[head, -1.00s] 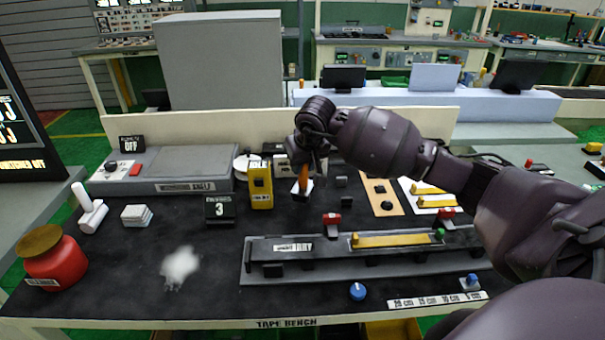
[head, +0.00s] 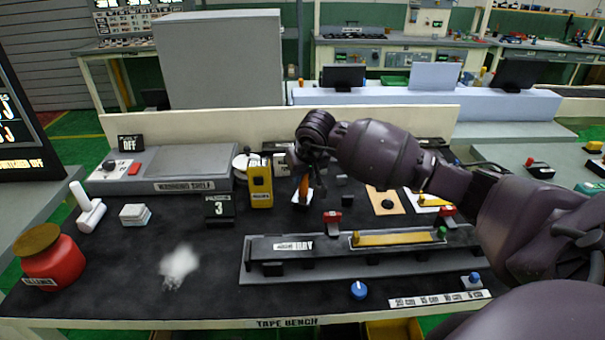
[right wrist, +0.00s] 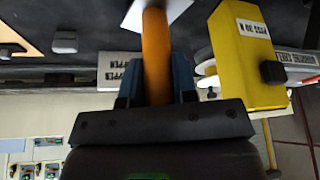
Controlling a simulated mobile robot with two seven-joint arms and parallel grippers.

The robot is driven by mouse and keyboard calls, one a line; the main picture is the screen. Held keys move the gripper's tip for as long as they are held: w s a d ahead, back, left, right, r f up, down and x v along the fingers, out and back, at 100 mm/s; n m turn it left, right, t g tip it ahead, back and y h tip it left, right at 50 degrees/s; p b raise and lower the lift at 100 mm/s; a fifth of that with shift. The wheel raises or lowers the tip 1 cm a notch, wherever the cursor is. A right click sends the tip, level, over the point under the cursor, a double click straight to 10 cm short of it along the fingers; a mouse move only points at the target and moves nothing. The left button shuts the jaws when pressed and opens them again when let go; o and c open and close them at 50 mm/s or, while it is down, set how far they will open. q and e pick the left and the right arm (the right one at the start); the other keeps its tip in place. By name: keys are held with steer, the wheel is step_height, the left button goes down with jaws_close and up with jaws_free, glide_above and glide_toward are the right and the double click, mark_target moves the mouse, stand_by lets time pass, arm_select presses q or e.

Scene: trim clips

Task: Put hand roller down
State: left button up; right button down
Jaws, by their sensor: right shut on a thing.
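My right gripper (head: 303,178) is shut on the orange handle (right wrist: 156,60) of the hand roller; in the head view the handle (head: 304,187) shows just below the fingers. In the right wrist view the handle runs between two blue fingers. A white piece (right wrist: 158,10) shows at the handle's far end, low over or at the black bench top (head: 130,260); I cannot tell whether it touches. The roller itself is not clearly visible. My left gripper is not in view.
A yellow box (head: 260,186) stands close left of the gripper, also large in the right wrist view (right wrist: 243,50). A long grey fixture (head: 330,262) with a yellow strip (head: 395,239) lies in front. A red jar (head: 52,262) and white powder patch (head: 179,264) are left.

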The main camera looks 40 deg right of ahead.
steer(key=shift+s+f, duration=0.15)
steer(key=shift+f, duration=0.4)
steer(key=c, duration=0.9)
jaws_free()
steer(key=shift+f, duration=0.15)
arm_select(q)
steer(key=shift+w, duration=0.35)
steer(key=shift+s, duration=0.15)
arm_select(e)
steer(key=shift+r, duration=0.25)
steer(key=shift+r+p, duration=0.7)
steer(key=shift+r, duration=0.2)
steer(key=shift+v, duration=1)
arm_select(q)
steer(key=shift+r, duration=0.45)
arm_select(e)
steer(key=v, duration=0.9)
steer(key=shift+r, duration=0.25)
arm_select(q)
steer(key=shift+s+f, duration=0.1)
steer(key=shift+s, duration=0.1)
